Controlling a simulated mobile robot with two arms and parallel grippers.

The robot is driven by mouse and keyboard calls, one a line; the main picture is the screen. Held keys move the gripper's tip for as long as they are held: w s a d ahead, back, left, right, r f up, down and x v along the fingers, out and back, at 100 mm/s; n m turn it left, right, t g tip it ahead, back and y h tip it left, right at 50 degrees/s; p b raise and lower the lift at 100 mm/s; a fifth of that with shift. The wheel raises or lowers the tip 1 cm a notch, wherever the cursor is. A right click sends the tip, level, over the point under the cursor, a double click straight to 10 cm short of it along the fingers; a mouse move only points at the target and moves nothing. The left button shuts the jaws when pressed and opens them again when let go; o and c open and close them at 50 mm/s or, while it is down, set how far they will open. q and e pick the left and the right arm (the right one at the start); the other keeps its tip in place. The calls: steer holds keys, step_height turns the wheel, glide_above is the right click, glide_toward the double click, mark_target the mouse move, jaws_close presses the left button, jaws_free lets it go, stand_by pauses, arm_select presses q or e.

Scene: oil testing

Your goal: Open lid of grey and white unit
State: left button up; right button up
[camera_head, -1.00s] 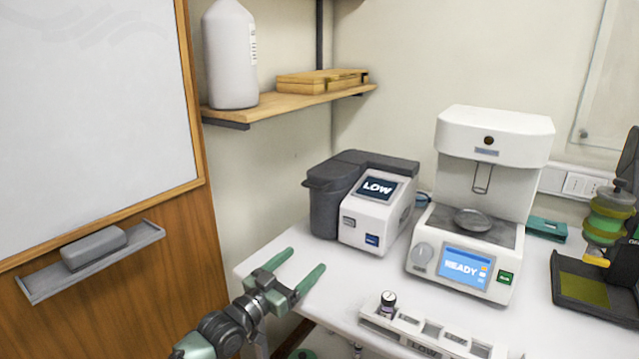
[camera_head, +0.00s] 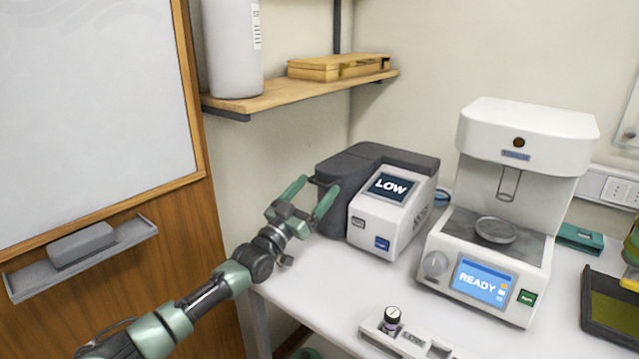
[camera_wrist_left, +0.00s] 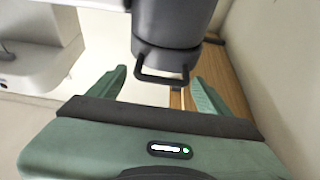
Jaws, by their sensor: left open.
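The grey and white unit (camera_head: 389,219) stands at the back left of the table, with a screen reading LOW. Its dark grey lid (camera_head: 368,160) is down over the grey body. My left gripper (camera_head: 310,188) is open at the unit's left side, close to the grey part. In the left wrist view, a dark loop handle (camera_wrist_left: 161,75) on the grey body (camera_wrist_left: 172,24) lies ahead, between the two green fingers (camera_wrist_left: 160,85). I cannot tell whether a finger touches it. My right gripper is not in view.
A white tester (camera_head: 490,278) with a READY screen stands right of the unit. A white rack (camera_head: 412,343) with a small vial (camera_head: 392,318) is at the front. A wooden shelf (camera_head: 290,98) hangs above the unit's left, and a whiteboard (camera_head: 90,120) is on the left.

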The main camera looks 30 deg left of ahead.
arm_select(q)
steer(key=shift+x, duration=0.95)
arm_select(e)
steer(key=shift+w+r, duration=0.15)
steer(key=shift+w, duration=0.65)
